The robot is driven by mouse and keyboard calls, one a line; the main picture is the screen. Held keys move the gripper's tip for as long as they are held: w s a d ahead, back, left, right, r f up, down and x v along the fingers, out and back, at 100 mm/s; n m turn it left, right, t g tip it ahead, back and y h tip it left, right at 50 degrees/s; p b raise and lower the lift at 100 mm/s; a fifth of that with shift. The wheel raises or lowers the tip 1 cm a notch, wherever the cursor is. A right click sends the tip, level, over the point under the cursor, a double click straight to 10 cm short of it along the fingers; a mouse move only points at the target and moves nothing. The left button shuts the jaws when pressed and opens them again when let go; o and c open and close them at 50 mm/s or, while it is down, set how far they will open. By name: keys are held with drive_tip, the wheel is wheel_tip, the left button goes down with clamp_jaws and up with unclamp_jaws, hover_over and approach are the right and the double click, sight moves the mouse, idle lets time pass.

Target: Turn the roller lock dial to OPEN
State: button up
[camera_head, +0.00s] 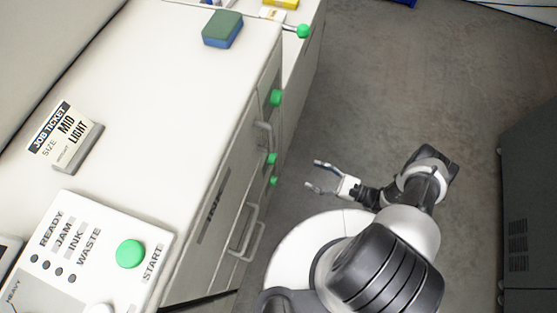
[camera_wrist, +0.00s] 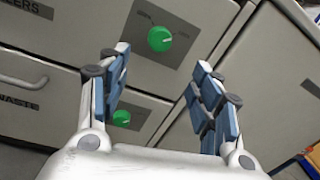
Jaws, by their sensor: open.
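Two green dials show on the grey cabinet front in the wrist view. The larger upper dial (camera_wrist: 160,38) has a pale pointer mark aimed right and small labels around it, too small to read surely. The lower dial (camera_wrist: 121,117) sits below a panel seam, partly behind the left finger. I cannot tell surely which dial is the roller lock. My gripper (camera_wrist: 162,75) is open and empty, facing the front and apart from it. It also shows in the head view (camera_head: 316,175).
Drawer handles (camera_head: 247,232) stick out from the front. Grey floor is clear right of the cabinet; a dark cabinet (camera_head: 530,200) stands far right.

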sight(273, 158)
drive_tip(key=b+x, duration=0.1)
drive_tip(key=x, duration=1.3)
drive_tip(key=shift+a, duration=0.35)
drive_tip(key=shift+w, duration=0.1)
drive_tip(key=shift+c, duration=0.4)
drive_tip(key=c, duration=1)
drive_tip(key=shift+n, duration=0.4)
drive_tip(key=n, duration=0.6)
drive_tip(key=n+g+y, duration=0.1)
drive_tip(key=n, duration=1.3)
drive_tip(key=shift+w+f+g+y, duration=0.1)
drive_tip(key=shift+f+g+y, duration=0.2)
drive_tip(key=shift+y, duration=0.1)
drive_tip(key=shift+n, duration=0.4)
